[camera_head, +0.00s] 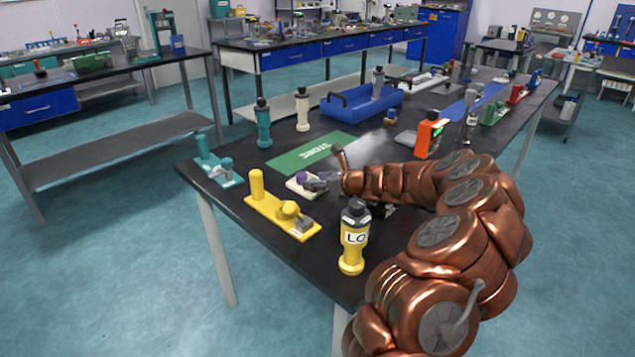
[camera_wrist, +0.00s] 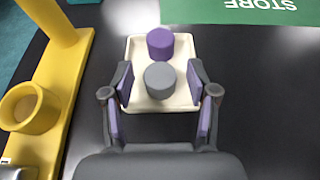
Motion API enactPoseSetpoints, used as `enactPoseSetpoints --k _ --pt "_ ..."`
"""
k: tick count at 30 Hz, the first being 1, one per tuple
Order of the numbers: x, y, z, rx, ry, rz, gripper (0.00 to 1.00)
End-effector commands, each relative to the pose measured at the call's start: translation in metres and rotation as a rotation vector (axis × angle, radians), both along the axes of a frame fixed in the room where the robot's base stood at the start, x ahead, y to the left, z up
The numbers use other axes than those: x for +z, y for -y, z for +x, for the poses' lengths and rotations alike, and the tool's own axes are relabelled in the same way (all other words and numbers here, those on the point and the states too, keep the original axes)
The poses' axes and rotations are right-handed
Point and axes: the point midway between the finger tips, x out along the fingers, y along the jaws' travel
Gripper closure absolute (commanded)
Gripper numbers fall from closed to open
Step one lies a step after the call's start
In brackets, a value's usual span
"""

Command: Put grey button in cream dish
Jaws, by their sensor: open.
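The grey button (camera_wrist: 159,80) stands in the cream dish (camera_wrist: 187,46) in the wrist view, toward the near side of the dish. A purple button (camera_wrist: 160,42) stands in the same dish just behind it. My gripper (camera_wrist: 161,88) is open, with one finger on each side of the grey button and a gap on both sides. The fingertips are over the near part of the dish. In the head view, the cream dish (camera_head: 293,187) shows beside the end of my arm, and my gripper (camera_head: 318,180) partly covers it; the grey button is hard to make out there.
A yellow fixture (camera_wrist: 52,107) with a post and cup stands just left of the dish. The green STORE mat (camera_head: 312,153) lies behind. A yellow bottle (camera_head: 353,240) stands near the table's front edge. A blue crate (camera_head: 362,105) is farther back.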

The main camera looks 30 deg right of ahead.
Motion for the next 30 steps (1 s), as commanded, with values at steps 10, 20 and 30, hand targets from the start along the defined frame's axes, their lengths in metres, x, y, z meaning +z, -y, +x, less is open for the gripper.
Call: enactPoseSetpoints --k 10,20,30 --pt "0.015 0.009 -0.034 -0.002 0.000 -0.001 0.42" --pt "0.032 0.020 -0.074 -0.004 0.000 -0.001 0.42" --pt "0.044 0.027 -0.103 -0.001 0.000 -0.001 0.42"
